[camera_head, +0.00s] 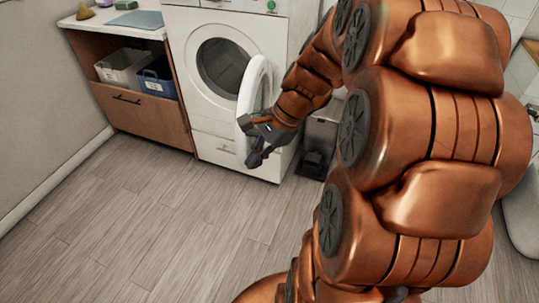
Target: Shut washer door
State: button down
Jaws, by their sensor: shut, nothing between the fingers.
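The white washer (181,23) stands against the back wall with its round opening (221,67) exposed. Its round door (256,80) is swung open to the right, standing out from the front and seen nearly edge-on. My gripper (254,160) is shut and empty, at the lower edge of the door. It overlaps the door's lower rim in the picture; I cannot tell whether it touches. My copper-coloured arm hides the washer's right side and part of the door's surroundings.
A wooden cabinet (128,109) left of the washer holds a white basket (121,68) and a blue basket (157,77). A dark bin-like object (317,140) stands right of the washer. The wooden floor (150,215) in front is clear.

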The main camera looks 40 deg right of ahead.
jog(key=w+d+f+m+t+h+b, duration=0.1)
jog(key=w+d+f+m+t+b, duration=0.15)
jog(key=d+m, duration=0.55)
jog(key=w+d+f+m+t+b, duration=0.1)
jog(key=d+f+m+t+b, duration=0.25)
jog(key=d, duration=0.75)
jog(key=x, duration=1.3)
jog(key=shift+w+a+r+g+b, duration=0.25)
jog(key=shift+a+r+g+b, duration=0.05)
jog(key=shift+r+g+b, duration=0.1)
